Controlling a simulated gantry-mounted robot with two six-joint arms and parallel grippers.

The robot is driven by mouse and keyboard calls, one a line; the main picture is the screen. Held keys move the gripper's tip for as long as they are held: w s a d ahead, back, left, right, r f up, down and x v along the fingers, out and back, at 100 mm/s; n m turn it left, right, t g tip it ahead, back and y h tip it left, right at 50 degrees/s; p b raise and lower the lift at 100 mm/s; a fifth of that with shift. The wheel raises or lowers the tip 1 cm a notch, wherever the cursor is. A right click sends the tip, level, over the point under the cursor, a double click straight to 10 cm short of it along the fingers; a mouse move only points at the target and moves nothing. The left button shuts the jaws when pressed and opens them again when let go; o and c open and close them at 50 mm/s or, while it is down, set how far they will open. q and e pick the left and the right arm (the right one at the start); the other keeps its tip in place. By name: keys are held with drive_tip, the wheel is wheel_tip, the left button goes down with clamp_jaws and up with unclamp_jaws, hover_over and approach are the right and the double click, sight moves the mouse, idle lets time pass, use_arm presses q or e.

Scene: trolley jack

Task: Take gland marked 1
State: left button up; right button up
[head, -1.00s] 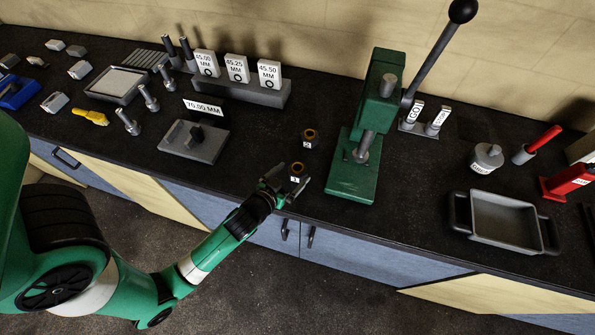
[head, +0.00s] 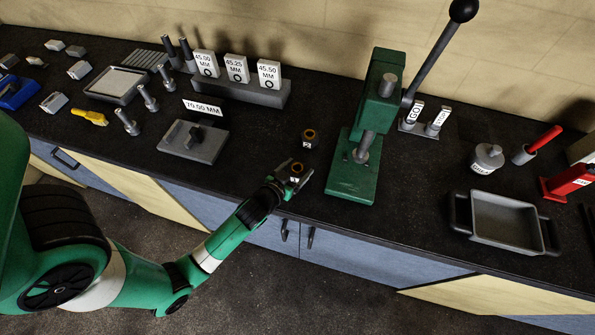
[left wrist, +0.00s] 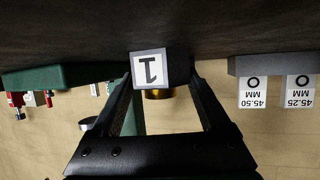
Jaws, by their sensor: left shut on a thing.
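The gland marked 1 (head: 296,169) is a small dark block with a brass ring on top and a white label, near the front edge of the bench. In the left wrist view the gland (left wrist: 149,69) shows upside down, its label reading 1, between the two fingertips. My left gripper (head: 291,180) is shut on it, one finger on each side; it also shows in the left wrist view (left wrist: 163,75). I cannot tell whether the gland still touches the bench. My right gripper is not in view.
A similar gland (head: 309,139) stands just behind. The green press (head: 352,185) is close on the right, and a grey plate block (head: 196,142) is to the left. A rack with size labels (head: 240,90) stands at the back. A grey tray (head: 505,243) is far right.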

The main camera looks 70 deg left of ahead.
sight(299, 164)
use_arm(q)
drive_tip(key=shift+r, duration=0.2)
clamp_jaws()
drive_tip(key=shift+r, duration=0.25)
drive_tip(key=r, duration=0.2)
drive_tip(key=d+r+p, duration=0.1)
drive_tip(key=r, duration=0.1)
drive_tip(key=shift+d+r+p, duration=0.1)
drive_tip(key=shift+d+p, duration=0.05)
drive_tip(key=shift+p, duration=0.15)
drive_tip(key=s+d+r+p, duration=0.3)
drive_tip(key=d+r+p, duration=0.5)
drive_tip(key=d+p, duration=0.4)
drive_tip(key=shift+s+d+p, duration=0.15)
drive_tip(key=shift+s+p, duration=0.1)
drive_tip(key=shift+p, duration=0.35)
drive_tip(key=shift+f, duration=0.1)
